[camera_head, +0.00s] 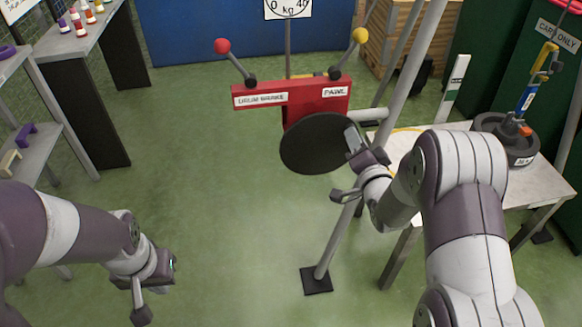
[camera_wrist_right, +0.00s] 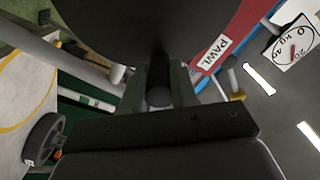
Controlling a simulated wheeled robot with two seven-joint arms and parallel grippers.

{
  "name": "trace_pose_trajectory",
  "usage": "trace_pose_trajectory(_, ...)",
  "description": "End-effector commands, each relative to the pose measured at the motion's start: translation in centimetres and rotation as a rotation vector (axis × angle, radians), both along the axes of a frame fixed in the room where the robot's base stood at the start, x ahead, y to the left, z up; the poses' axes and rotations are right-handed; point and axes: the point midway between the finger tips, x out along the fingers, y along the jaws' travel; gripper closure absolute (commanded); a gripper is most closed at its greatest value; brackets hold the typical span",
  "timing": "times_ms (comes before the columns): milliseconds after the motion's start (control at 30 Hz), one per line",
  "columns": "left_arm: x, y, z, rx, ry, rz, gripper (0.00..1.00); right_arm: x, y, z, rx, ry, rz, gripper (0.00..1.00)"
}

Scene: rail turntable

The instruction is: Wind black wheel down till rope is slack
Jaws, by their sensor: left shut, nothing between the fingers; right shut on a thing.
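The black wheel (camera_head: 318,144) is a flat disc on the red winch head (camera_head: 290,95), below the DRUM BRAKE and PAWL labels. My right gripper (camera_head: 353,141) is at the wheel's right edge. In the right wrist view its fingers (camera_wrist_right: 159,95) are shut on a dark round handle (camera_wrist_right: 159,72) beside the black wheel (camera_wrist_right: 110,20). A dark round weight (camera_head: 508,138) with a yellow and blue hook piece (camera_head: 534,85) rests on the table at right. I cannot make out the rope. My left gripper (camera_head: 155,290) is shut and empty, low at left.
A red-knobbed lever (camera_head: 234,60) and a yellow-knobbed lever (camera_head: 350,50) stand above the winch. A dial in kg (camera_head: 288,8) is behind. Grey posts (camera_head: 330,240) and the white table (camera_head: 520,200) flank my right arm. Shelves (camera_head: 35,150) stand left; the middle floor is clear.

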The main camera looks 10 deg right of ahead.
Motion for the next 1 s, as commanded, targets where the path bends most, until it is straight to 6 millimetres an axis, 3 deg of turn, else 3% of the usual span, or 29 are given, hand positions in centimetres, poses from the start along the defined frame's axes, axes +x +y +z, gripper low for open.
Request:
trace_pose_trajectory(600,0.0,0.0,0.5,0.0,0.0,0.0,1.0,0.1,1.3,1.6,-0.196,-0.009,0.004,1.0)
trace_pose_trajectory(1000,0.0,0.0,0.5,0.0,0.0,0.0,1.0,0.1,1.4,1.7,-0.214,-0.008,0.003,1.0)
